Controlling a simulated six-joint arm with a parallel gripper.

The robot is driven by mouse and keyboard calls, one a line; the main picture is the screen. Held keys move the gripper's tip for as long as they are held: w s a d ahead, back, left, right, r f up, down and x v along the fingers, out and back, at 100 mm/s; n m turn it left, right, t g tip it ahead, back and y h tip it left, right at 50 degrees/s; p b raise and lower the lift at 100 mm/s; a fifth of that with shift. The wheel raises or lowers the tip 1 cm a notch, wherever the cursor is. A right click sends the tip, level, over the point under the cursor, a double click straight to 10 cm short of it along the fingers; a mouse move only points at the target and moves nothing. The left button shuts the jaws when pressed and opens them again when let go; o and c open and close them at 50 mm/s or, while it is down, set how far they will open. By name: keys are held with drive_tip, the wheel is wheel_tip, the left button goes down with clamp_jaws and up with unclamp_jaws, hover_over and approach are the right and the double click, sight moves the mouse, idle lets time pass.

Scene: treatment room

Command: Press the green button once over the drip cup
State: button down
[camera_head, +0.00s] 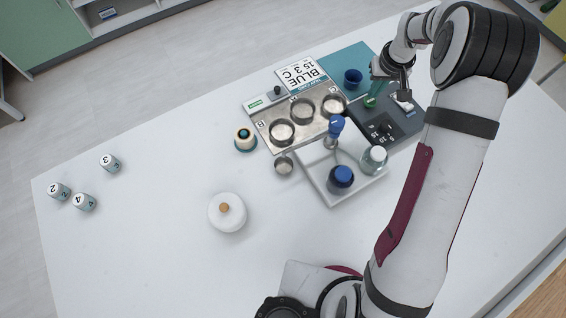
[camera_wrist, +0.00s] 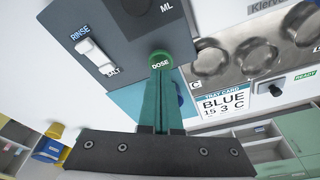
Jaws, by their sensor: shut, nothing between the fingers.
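The green button (camera_wrist: 160,57), marked DOSE, is on the dark grey dosing device (camera_wrist: 110,40); the device also shows in the head view (camera_head: 408,123). My gripper (camera_wrist: 161,72) is shut and empty, its green fingertips over the button's lower edge. Whether they touch it or hover just above, I cannot tell. In the head view my gripper (camera_head: 371,100) is at the device's left edge. A dark blue cup (camera_head: 352,75), which looks like the drip cup, stands on the teal mat (camera_head: 345,60). In the wrist view the fingers mostly hide what is behind them.
A white rinse/salt switch (camera_wrist: 95,55) is beside the button. A metal rack with round wells (camera_head: 262,112) and a card reading BLUE 15 3 C (camera_head: 303,72) are nearby. A white tray (camera_head: 318,184) holds bottles.

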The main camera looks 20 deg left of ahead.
drive_tip(key=shift+f, duration=0.1)
idle(0.3)
drive_tip(key=shift+f, duration=1.35)
drive_tip(key=shift+r, duration=1.45)
wheel_tip(320, 180, up, 6)
